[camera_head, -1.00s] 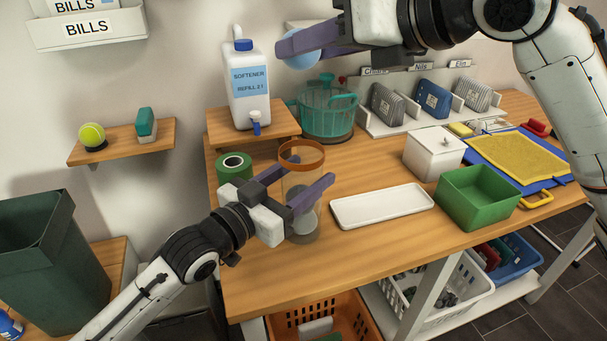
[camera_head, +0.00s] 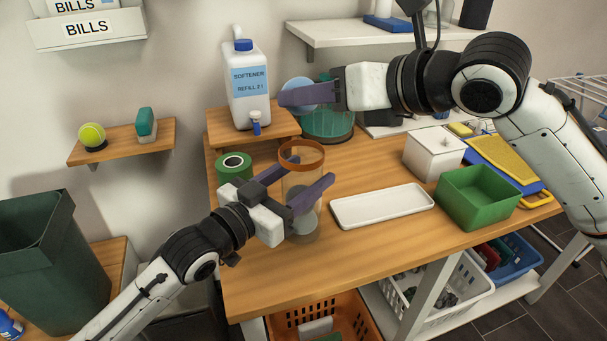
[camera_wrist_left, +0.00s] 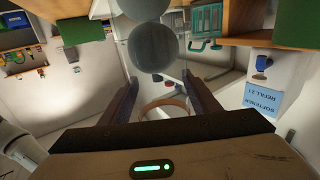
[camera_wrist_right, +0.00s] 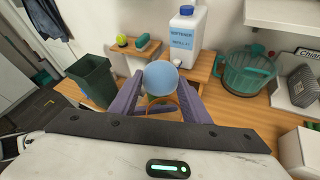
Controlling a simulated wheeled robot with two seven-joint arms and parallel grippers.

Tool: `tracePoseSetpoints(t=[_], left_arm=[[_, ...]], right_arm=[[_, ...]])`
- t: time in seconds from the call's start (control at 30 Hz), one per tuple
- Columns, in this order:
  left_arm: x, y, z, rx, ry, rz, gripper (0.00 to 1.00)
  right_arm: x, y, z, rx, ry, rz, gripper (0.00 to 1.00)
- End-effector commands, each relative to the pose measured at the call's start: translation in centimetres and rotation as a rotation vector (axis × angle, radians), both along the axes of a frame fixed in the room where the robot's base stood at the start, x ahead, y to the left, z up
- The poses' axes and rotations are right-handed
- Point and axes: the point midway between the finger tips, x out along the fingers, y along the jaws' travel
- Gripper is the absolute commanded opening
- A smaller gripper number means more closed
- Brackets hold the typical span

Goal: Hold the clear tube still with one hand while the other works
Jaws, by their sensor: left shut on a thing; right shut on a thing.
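The clear tube (camera_head: 301,192) with an orange rim stands upright on the table. My left gripper (camera_head: 308,172) is shut on it, one finger on each side. Grey round shapes show at the tube in the left wrist view (camera_wrist_left: 152,48); the head view shows grey low inside it. My right gripper (camera_head: 285,96) is shut on a light blue ball (camera_head: 297,82), partly hidden by the purple finger. The ball is above the tube and apart from it. In the right wrist view the ball (camera_wrist_right: 161,77) sits between the fingertips, with the orange rim (camera_wrist_right: 163,101) beyond it.
A softener bottle (camera_head: 248,85) stands on a wooden riser behind the tube. A green tape roll (camera_head: 233,170) is close on the left, a teal basket (camera_head: 330,124) behind right. A white tray (camera_head: 382,206) and green bin (camera_head: 478,197) lie right. The table front is clear.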

Motion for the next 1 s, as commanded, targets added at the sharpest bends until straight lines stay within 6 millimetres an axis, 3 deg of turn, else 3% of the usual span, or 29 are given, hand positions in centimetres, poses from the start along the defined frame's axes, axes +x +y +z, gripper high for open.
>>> tracePoseSetpoints(t=[0.7,1.0], left_arm=[[0.0,0.0,-0.1,0.001,0.001,0.000,0.34],[0.0,0.0,-0.1,0.001,0.001,0.000,0.34]], right_arm=[[0.0,0.0,-5.1,0.000,0.001,-0.001,0.22],[0.0,0.0,-5.9,0.001,-0.001,0.000,0.22]])
